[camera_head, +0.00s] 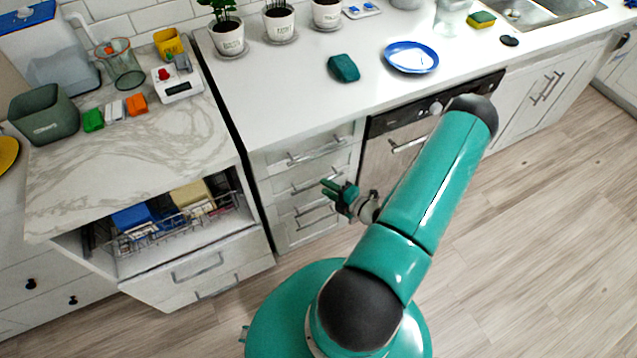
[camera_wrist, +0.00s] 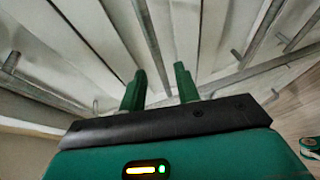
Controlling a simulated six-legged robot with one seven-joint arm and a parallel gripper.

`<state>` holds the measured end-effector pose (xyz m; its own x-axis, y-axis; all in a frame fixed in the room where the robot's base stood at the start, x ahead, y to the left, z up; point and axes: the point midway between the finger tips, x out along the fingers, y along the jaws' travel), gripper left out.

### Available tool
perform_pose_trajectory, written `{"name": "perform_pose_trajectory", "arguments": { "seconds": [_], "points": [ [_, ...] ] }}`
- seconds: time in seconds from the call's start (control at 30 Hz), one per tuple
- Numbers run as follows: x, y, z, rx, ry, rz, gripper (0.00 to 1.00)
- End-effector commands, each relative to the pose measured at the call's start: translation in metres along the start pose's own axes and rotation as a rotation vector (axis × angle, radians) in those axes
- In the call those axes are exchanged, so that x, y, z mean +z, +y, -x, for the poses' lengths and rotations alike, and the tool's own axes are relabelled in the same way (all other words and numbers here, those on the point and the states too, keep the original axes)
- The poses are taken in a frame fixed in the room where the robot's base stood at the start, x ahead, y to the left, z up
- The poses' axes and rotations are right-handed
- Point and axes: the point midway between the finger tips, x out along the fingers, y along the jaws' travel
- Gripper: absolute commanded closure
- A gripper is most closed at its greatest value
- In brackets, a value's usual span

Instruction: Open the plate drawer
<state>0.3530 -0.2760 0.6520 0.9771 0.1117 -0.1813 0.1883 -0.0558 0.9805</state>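A stack of white drawers (camera_head: 277,163) with horizontal metal bar handles stands in the middle of the head view. All of these drawers look shut. I cannot tell from the pictures which one is the plate drawer. My gripper (camera_head: 330,188) is in front of this stack, near the middle handles. In the wrist view my gripper (camera_wrist: 161,88) is open, its two green fingers apart. A metal handle bar (camera_wrist: 148,38) runs toward the gap between the fingers. Whether it lies between them or beyond them, or touches them, I cannot tell.
A wire basket (camera_head: 165,237) with boxes sits in the left cabinet above more drawers. A dishwasher-like front (camera_head: 385,165) is right of the stack. A blue plate (camera_head: 411,57) and a green sponge-like block (camera_head: 343,68) lie on the counter. The wooden floor (camera_head: 540,220) at right is clear.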

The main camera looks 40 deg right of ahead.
Motion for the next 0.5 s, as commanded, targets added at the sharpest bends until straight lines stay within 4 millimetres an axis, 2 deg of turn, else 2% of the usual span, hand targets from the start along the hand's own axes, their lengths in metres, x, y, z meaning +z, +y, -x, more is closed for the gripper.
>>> {"name": "perform_pose_trajectory", "arguments": {
  "seconds": [0.1,0.2,0.33,0.5],
  "points": [
    [-0.002,0.000,-0.021,0.001,0.002,0.000,0.68],
    [-0.001,-0.001,-0.034,0.000,0.001,0.001,0.68],
    [-0.001,0.000,-0.042,0.001,0.001,0.001,0.68],
    [-0.001,0.000,-0.044,0.000,0.000,0.000,0.68]
  ]
}}
